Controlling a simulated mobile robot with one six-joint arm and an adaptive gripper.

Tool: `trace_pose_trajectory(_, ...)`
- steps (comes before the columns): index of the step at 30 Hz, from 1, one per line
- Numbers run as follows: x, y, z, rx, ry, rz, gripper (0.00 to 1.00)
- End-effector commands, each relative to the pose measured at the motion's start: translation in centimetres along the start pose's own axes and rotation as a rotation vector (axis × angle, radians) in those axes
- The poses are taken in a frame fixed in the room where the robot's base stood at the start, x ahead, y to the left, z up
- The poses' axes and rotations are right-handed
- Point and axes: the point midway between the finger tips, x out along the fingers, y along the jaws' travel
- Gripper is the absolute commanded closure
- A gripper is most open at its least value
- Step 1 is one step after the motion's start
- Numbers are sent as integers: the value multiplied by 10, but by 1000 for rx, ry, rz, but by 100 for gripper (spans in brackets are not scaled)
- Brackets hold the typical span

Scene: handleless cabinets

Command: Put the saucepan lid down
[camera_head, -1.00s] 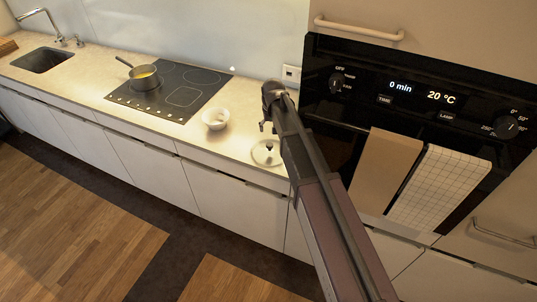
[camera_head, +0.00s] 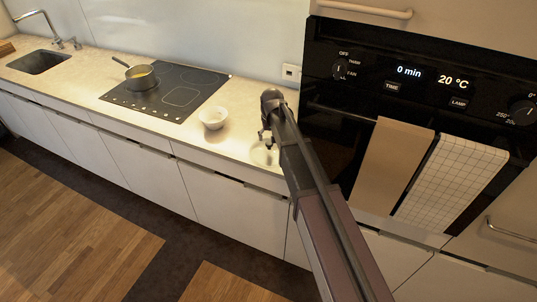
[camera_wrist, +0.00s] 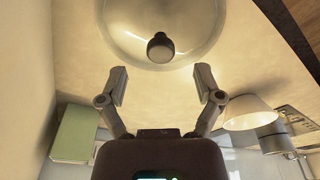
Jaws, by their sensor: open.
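The saucepan lid (camera_head: 262,157) lies on the countertop near its front edge, close to the oven housing, partly hidden behind my gripper in the head view. The wrist view shows it as a clear glass disc (camera_wrist: 125,42) with a dark round knob (camera_wrist: 160,47). My gripper (camera_wrist: 161,82) is open and empty, its two fingers spread and apart from the knob. The saucepan (camera_head: 140,77) stands on the hob with yellow contents.
A white bowl (camera_head: 213,118) stands on the countertop (camera_head: 75,82) between the hob (camera_head: 178,91) and the lid. The tall oven (camera_head: 420,85) with hanging towels (camera_head: 392,165) is close on the right. A green block (camera_wrist: 75,133) shows in the wrist view.

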Motion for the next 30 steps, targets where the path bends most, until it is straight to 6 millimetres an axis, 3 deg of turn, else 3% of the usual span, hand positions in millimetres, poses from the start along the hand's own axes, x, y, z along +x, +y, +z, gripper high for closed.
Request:
trace_pose_trajectory(16,5,-1,0,-1,0,0,16)
trace_pose_trajectory(30,41,-2,-4,-2,0,0,16)
